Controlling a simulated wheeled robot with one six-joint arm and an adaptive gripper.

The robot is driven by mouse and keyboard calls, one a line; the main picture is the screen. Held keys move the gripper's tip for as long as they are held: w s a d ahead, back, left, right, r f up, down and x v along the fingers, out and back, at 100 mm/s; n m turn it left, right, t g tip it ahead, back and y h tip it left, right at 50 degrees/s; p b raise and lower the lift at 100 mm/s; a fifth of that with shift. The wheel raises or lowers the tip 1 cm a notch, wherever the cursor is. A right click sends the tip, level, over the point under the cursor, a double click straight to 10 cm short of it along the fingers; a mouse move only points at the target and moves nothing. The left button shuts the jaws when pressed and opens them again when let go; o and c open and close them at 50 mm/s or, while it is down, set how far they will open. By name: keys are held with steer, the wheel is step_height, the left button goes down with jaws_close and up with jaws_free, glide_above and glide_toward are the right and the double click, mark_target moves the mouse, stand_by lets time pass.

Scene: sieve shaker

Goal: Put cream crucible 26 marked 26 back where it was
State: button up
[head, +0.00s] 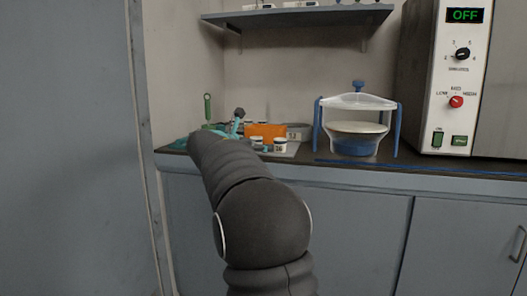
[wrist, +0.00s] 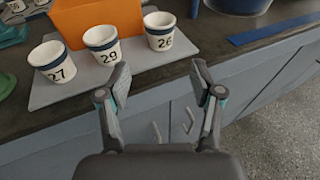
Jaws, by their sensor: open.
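Cream crucible 26 (wrist: 159,31) stands upright on a grey tray (wrist: 62,95), marked 26 with a dark band. It is the rightmost of three crucibles in a row in the wrist view. Crucible 29 (wrist: 102,43) is beside it and crucible 27 (wrist: 53,63) is at the left end. My gripper (wrist: 160,75) is open and empty, in front of the counter edge. Its fingers are apart and do not touch any crucible. In the head view crucible 26 (head: 280,144) shows right of my arm, which hides my gripper there.
An orange box (wrist: 95,17) stands right behind the crucibles. The sieve shaker (head: 357,128) with blue posts stands to the right, near a control unit (head: 460,75) reading OFF. A blue strip (wrist: 262,32) lies on the counter. A shelf (head: 300,17) hangs above.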

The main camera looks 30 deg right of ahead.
steer(key=shift+a, duration=0.2)
steer(key=s+a+f+m+y, duration=0.5)
steer(key=s+a+f+m, duration=0.2)
steer(key=s+a, duration=0.3)
steer(key=s+a+f+m+y, duration=0.5)
steer(key=s+a+f+m, duration=0.2)
steer(key=s+a, duration=0.4)
steer(key=s+a+f+m+y, duration=0.4)
steer(key=s+a+f+m, duration=0.3)
steer(key=s, duration=0.9)
steer(key=a+f, duration=0.2)
steer(key=a, duration=0.1)
steer(key=shift+s+a+f+t+y, duration=0.15)
steer(key=shift+s+a+t+y, duration=0.05)
steer(key=shift+a+t+y, duration=0.2)
